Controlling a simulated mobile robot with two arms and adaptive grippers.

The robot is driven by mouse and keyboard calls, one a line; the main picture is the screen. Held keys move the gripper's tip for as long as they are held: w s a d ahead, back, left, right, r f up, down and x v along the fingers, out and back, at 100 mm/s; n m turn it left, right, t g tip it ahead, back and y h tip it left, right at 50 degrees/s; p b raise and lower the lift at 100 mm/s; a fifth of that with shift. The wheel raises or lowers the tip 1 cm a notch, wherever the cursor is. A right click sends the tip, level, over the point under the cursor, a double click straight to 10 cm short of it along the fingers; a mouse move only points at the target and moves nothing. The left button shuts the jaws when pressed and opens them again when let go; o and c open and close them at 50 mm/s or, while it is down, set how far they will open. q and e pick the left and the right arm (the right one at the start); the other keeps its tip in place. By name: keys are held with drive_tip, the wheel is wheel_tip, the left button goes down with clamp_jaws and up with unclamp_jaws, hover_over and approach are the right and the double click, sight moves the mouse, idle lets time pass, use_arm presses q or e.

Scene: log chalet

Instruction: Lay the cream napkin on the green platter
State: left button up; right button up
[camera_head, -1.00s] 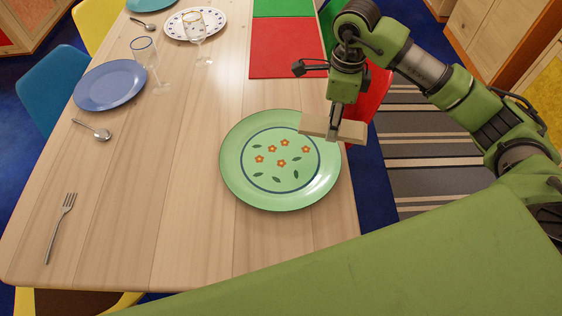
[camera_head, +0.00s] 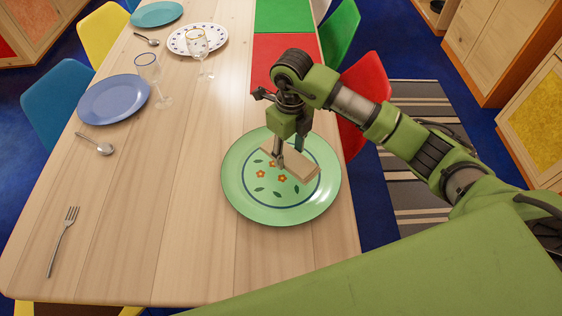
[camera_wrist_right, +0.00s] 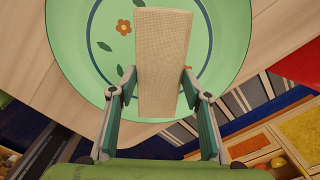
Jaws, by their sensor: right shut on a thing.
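The green platter (camera_head: 243,199) lies on the wooden table, with orange flowers and leaves painted in a dark ring. It also fills the far part of the right wrist view (camera_wrist_right: 227,35). The cream napkin (camera_head: 300,164), a folded flat bar, is over the platter's upper right part in the head view. My right gripper (camera_head: 290,157) is shut on the napkin. In the right wrist view the napkin (camera_wrist_right: 163,60) lies between the two fingers, pointing across the platter. I cannot tell whether it touches the platter. My left gripper is not in view.
A blue plate (camera_head: 113,99), a glass (camera_head: 149,68), a spoon (camera_head: 96,144) and a fork (camera_head: 63,240) are on the table's left side. A red placemat (camera_head: 270,60) is behind the platter. A red chair (camera_head: 366,105) stands at the right edge. Bare table lies left of the platter.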

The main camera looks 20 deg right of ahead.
sight(281, 173)
drive_tip(key=shift+a+f, duration=0.85)
drive_tip(key=shift+f, duration=0.2)
drive_tip(key=f, duration=0.1)
drive_tip(key=f+p, duration=0.1)
drive_tip(key=f, duration=0.1)
drive_tip(key=shift+a+p, duration=0.3)
drive_tip(key=shift+f, duration=0.3)
drive_tip(key=o, duration=0.9)
drive_tip(key=shift+d, duration=0.1)
wheel_tip(281, 173, up, 12)
drive_tip(key=shift+r+b, duration=0.1)
drive_tip(key=shift+b, duration=1.05)
